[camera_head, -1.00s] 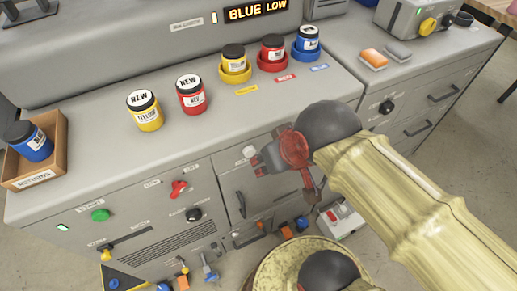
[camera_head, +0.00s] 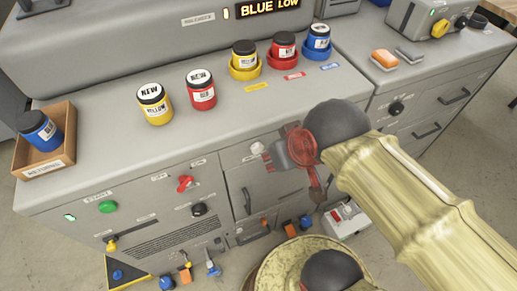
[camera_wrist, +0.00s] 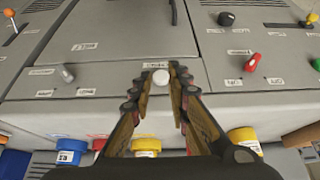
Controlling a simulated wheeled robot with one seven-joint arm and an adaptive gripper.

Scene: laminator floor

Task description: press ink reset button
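A round white button (camera_head: 257,148), which I take for the ink reset button, sits on the grey front panel, beside the left end of my gripper (camera_head: 274,157). In the wrist view the white button (camera_wrist: 161,77) shows between the two fingertips, under a small label too blurred to read surely. My gripper (camera_wrist: 160,82) points at the panel with its fingers apart and nothing held. I cannot tell whether a finger touches the panel. The display (camera_head: 262,8) reads "BLUE LOW".
Yellow, red and blue ink jars stand in coloured holders, the blue one (camera_head: 317,40) at right. Two "NEW" jars, yellow (camera_head: 154,104) and red (camera_head: 202,92), stand on the top. A returns box (camera_head: 62,160) holds a blue jar. A red knob (camera_head: 185,184) and green button (camera_head: 108,207) are nearby.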

